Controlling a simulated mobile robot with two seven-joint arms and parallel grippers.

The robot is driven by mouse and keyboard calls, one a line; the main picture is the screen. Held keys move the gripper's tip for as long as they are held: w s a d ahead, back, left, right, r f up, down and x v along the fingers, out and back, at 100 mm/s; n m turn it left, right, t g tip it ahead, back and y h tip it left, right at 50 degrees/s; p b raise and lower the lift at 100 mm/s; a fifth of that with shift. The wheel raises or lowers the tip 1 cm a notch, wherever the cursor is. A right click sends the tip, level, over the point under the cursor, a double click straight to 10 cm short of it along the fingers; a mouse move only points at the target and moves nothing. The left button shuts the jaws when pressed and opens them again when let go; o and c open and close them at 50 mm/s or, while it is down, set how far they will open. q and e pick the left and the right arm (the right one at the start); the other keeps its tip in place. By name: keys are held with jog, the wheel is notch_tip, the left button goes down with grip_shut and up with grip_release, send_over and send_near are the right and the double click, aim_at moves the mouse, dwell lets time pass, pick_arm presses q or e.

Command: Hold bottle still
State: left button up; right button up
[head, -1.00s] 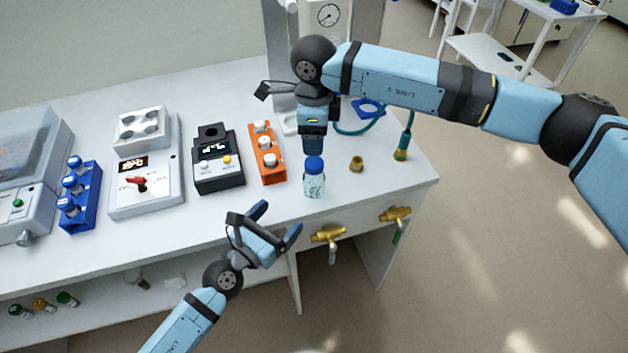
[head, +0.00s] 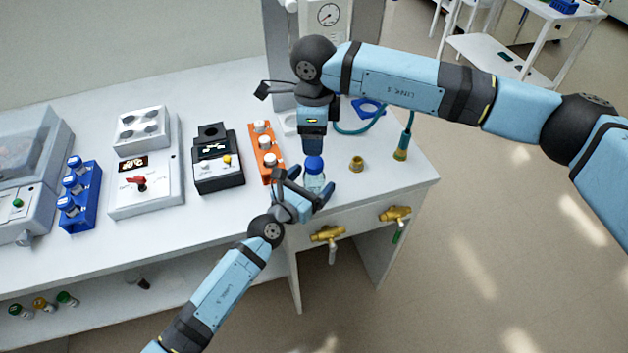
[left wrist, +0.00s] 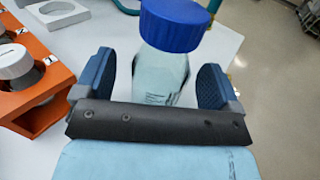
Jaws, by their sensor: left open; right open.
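The bottle (head: 315,178), clear with a blue cap (head: 314,163), stands upright on the bench near its front edge. In the left wrist view the bottle (left wrist: 162,78) is between the two fingers of my left gripper (left wrist: 157,80), with the blue cap above them. My left gripper (head: 307,184) is open around the bottle, with gaps visible on both sides. My right gripper (head: 313,143) is directly above and behind the cap, pointing down; its fingertips are hard to make out. The lower part of the bottle is partly hidden by my left gripper.
An orange rack (head: 262,140) with white-capped vials stands close on the left of the bottle. A small brass fitting (head: 357,164) stands to the right. Brass valves (head: 327,234) stick out from the bench front. A black device (head: 217,165) stands further left.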

pick_arm(q)
jog(key=shift+w+d, duration=0.4)
jog(key=shift+w, duration=0.15)
grip_shut()
pick_arm(e)
jog(key=n, duration=0.9)
jog(key=shift+n, duration=0.3)
jog(key=n, duration=0.3)
jog(key=shift+n, duration=0.4)
jog(key=shift+f, duration=0.1)
